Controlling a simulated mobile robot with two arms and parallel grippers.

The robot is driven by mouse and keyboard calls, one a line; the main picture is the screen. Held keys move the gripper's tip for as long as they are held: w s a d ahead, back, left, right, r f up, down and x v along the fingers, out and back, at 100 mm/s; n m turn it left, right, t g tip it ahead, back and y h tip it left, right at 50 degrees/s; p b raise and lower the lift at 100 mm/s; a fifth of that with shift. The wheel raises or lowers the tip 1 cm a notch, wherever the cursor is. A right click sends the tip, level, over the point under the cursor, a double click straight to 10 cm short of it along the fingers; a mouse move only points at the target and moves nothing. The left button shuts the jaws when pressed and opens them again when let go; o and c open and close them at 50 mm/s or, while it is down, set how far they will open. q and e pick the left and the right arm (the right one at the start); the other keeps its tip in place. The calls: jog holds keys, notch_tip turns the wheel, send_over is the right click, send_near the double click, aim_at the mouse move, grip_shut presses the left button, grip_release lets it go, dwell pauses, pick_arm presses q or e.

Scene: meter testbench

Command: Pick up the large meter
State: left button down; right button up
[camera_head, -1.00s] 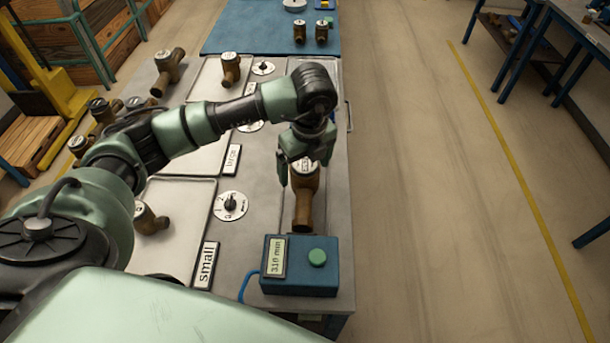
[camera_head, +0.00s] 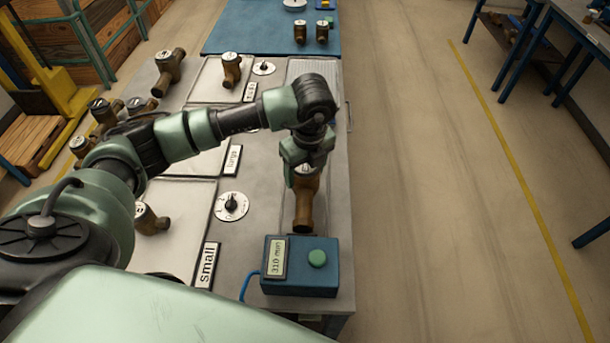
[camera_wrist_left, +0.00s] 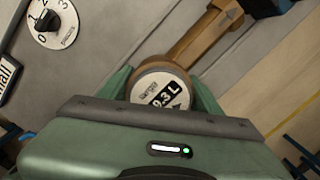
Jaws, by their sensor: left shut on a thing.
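A brass meter (camera_head: 304,205) with a round white dial stands on the right side of the bench, behind the blue box with the green button. My left gripper (camera_head: 305,172) is over it and shut on its round head. In the left wrist view the meter's dial (camera_wrist_left: 161,90) sits between the two green fingers and reads "0.3 L". Its brass pipe (camera_wrist_left: 205,35) points away from the gripper. I cannot tell whether the meter touches the bench. My right gripper is not in view.
The blue box (camera_head: 318,288) with a "310 mm" display is close in front of the meter. Trays labelled "small" (camera_head: 207,265) and "large" (camera_head: 233,160), a dial knob (camera_head: 231,206) and other brass meters (camera_head: 147,219) lie to the left. Floor is free on the right.

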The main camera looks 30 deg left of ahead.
pick_arm(q)
notch_tip(320, 180, up, 8)
jog(key=shift+w+r+b, duration=0.15)
jog(key=shift+b, duration=1.05)
notch_tip(320, 180, up, 12)
